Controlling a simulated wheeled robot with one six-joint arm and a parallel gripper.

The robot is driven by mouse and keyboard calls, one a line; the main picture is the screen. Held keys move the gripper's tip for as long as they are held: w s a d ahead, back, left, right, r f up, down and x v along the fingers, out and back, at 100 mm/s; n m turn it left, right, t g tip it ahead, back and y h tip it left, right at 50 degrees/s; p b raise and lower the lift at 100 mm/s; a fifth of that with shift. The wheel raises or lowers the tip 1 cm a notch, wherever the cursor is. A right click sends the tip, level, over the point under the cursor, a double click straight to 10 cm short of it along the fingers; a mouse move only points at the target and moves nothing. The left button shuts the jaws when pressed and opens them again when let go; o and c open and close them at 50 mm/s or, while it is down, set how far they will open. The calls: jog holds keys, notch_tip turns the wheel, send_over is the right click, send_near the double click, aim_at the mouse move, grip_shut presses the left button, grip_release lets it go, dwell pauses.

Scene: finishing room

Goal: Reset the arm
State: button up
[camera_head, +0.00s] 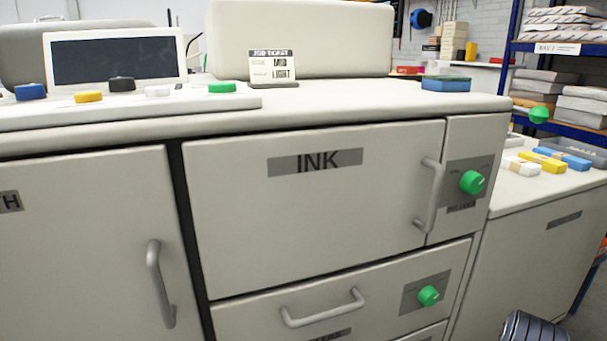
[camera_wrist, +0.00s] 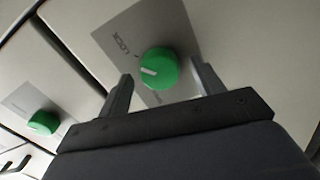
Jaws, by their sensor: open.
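My gripper (camera_wrist: 162,72) is open and empty in the wrist view. Its two fingers stand to the left and right of a round green knob (camera_wrist: 159,67) with a white pointer mark, on a grey plate marked LOCK. The knob shows in the gap between the fingers, with no clear contact; the depth between them is hard to judge. A second green knob (camera_wrist: 43,123) is at the lower left of that view. The head view does not show the gripper.
The head view shows the INK door (camera_head: 310,220) with its handle (camera_head: 430,195), a green door knob (camera_head: 472,182) and a green drawer knob (camera_head: 428,296). A drawer handle (camera_head: 322,309) and left door handle (camera_head: 160,284) stick out. A side counter (camera_head: 515,185) is at right.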

jog(key=p+v, duration=0.3)
jog(key=v, duration=0.8)
jog(key=w+a+n+b, duration=0.4)
jog(key=w+n, duration=0.6)
jog(key=n, duration=1)
jog(key=shift+w, duration=0.25)
dwell(0.4)
dwell(0.4)
